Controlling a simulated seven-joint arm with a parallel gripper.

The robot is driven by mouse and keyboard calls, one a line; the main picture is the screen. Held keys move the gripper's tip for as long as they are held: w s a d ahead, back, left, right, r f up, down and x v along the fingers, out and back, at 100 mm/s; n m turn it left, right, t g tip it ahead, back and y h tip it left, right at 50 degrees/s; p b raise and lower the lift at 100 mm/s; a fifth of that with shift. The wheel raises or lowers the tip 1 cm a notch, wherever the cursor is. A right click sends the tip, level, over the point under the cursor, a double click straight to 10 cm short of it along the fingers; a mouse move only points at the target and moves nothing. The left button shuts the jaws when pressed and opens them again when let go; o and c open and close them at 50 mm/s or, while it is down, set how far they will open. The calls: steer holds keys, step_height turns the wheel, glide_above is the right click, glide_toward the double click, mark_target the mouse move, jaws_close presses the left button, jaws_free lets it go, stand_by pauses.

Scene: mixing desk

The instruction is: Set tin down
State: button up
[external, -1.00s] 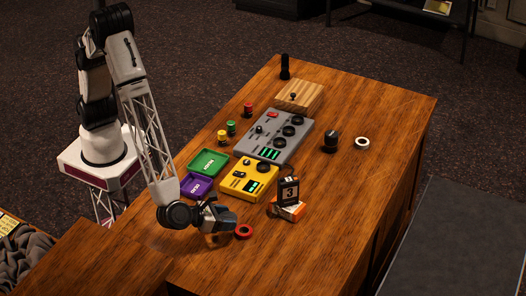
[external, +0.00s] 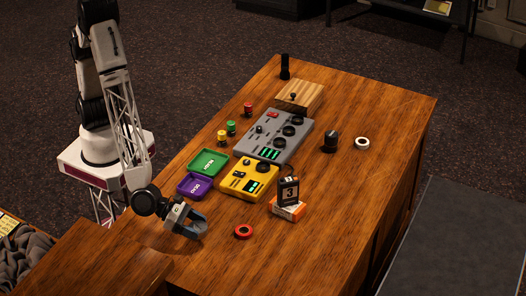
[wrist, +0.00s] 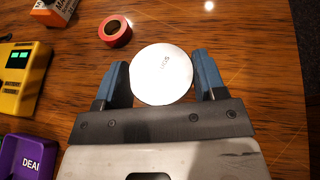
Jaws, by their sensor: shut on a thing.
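The tin shows in the wrist view as a round white lid (wrist: 165,72) with small dark print. It sits between the two blue fingers of my gripper (wrist: 162,78), which is shut on it. In the external view my gripper (external: 198,226) is low over the near left part of the wooden desk (external: 300,255). The tin is not visible there, hidden by the fingers. I cannot tell whether its bottom touches the desk.
A red tape roll (external: 243,231) lies right of my gripper. A purple tray (external: 195,186), green tray (external: 208,162) and yellow device (external: 249,178) lie behind. A black number block (external: 289,191) stands on an orange-white box (external: 289,210). The near desk is clear.

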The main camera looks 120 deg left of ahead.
glide_above(226, 274)
steer(key=shift+s+a+f, duration=0.25)
steer(key=shift+s+f, duration=0.2)
steer(key=shift+f, duration=0.3)
stand_by(0.3)
steer(key=shift+w, duration=0.1)
steer(key=shift+w+d, duration=0.15)
steer(key=shift+w, duration=0.05)
steer(key=shift+f, duration=1.75)
steer(key=shift+f, duration=0.15)
steer(key=o, duration=0.9)
